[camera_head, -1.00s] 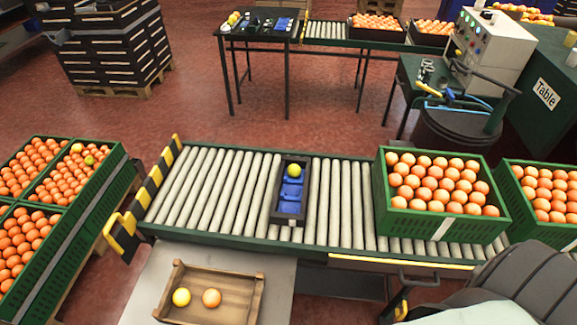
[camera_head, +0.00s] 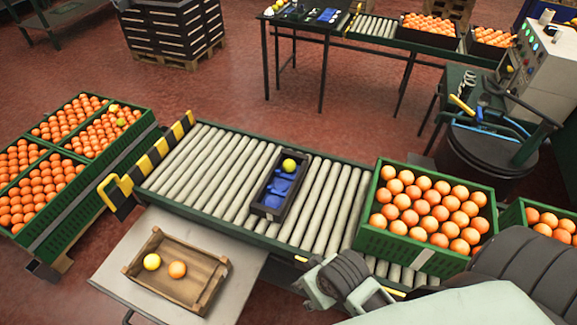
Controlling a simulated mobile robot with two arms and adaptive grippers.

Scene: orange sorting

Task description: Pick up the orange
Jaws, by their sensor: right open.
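An orange (camera_head: 178,270) lies in a shallow wooden crate (camera_head: 207,293) on a grey table at the lower left, beside a yellow fruit (camera_head: 152,261). More oranges (camera_head: 428,210) fill a green crate (camera_head: 390,241) on the roller conveyor at the right. A small black tray (camera_head: 257,205) on the conveyor holds one yellow fruit (camera_head: 289,165) and blue empty places. My right gripper (camera_head: 343,293) is at the lower right, left of and below the green crate. It is open and apart from the fruit. My left gripper is out of view.
The roller conveyor (camera_head: 215,165) crosses the middle, with a yellow and black striped guard (camera_head: 150,168) at its left end. Green crates of oranges (camera_head: 45,228) stand at the left. Another green crate (camera_head: 508,218) is at the right edge. Bare rollers lie on both sides of the black tray.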

